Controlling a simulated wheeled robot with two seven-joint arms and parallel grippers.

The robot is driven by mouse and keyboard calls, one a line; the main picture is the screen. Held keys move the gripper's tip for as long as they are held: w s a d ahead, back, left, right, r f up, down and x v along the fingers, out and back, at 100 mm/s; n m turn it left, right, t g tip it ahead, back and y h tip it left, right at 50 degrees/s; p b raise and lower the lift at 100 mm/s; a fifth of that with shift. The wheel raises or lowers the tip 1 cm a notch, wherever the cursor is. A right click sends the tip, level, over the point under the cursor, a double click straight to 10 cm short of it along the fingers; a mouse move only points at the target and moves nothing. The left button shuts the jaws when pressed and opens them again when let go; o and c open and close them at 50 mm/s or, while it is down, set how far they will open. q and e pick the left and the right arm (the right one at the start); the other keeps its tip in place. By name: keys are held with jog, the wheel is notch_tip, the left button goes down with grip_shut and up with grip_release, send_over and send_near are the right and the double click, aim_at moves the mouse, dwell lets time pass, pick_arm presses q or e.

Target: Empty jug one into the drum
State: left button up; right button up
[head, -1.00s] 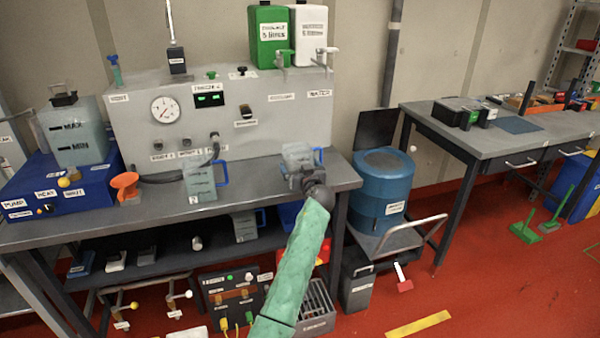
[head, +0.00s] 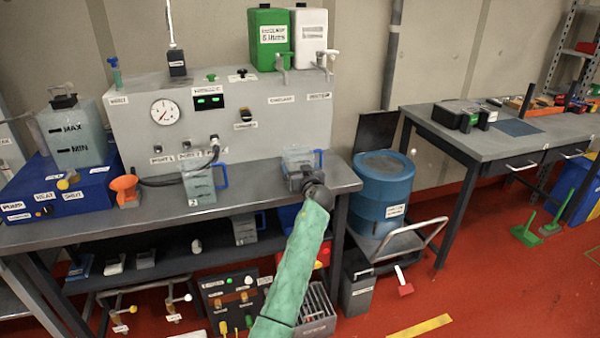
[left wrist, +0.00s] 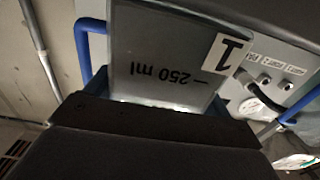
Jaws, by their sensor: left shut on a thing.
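Jug one (head: 297,158), a translucent grey jug with a blue handle, is at the right end of the bench, partly hidden behind my left gripper. My left gripper (head: 303,174) is shut on it. In the left wrist view jug one (left wrist: 165,60) fills the space beyond the jaws (left wrist: 150,108), showing a "1" label and a 250 ml mark upside down. I cannot tell whether its base touches the bench. My right gripper is not in view.
Jug two (head: 199,184) stands on the bench (head: 255,183) to the left, near an orange funnel (head: 125,190). Green and white containers (head: 290,38) sit on the grey panel box behind. The cart's handle (head: 425,232) sticks out at the right.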

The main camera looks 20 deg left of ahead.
aim_at(302, 161)
pick_arm(q)
jog(key=shift+r+p, duration=0.4)
jog(key=shift+r, duration=1.6)
